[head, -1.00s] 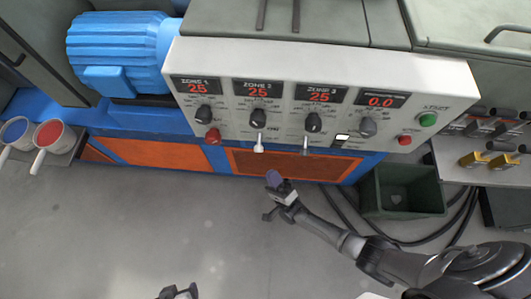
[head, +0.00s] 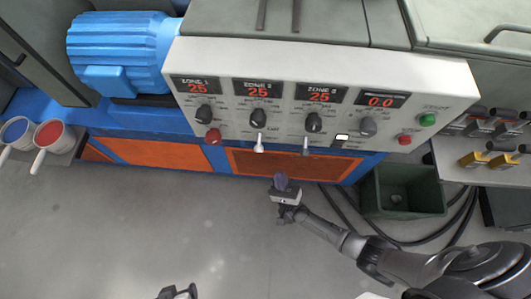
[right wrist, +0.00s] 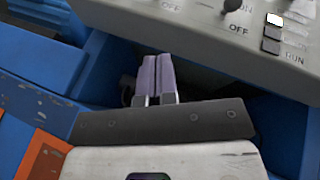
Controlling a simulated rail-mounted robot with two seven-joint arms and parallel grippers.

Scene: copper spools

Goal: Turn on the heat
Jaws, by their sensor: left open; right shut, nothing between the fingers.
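The white control panel (head: 235,125) has three zone displays (head: 258,89) reading 25 and a fourth display (head: 381,100) reading 0.0. Black knobs (head: 313,122) sit under the zone displays. My left gripper (head: 178,290) is open at the bottom edge, only partly in view.
A red mushroom button (head: 213,136) is at the panel's left; a green button (head: 428,119) and a red button (head: 404,140) are at its right. A green bin (head: 403,190) and black cables (head: 455,220) lie right of my right gripper. The floor at left is clear.

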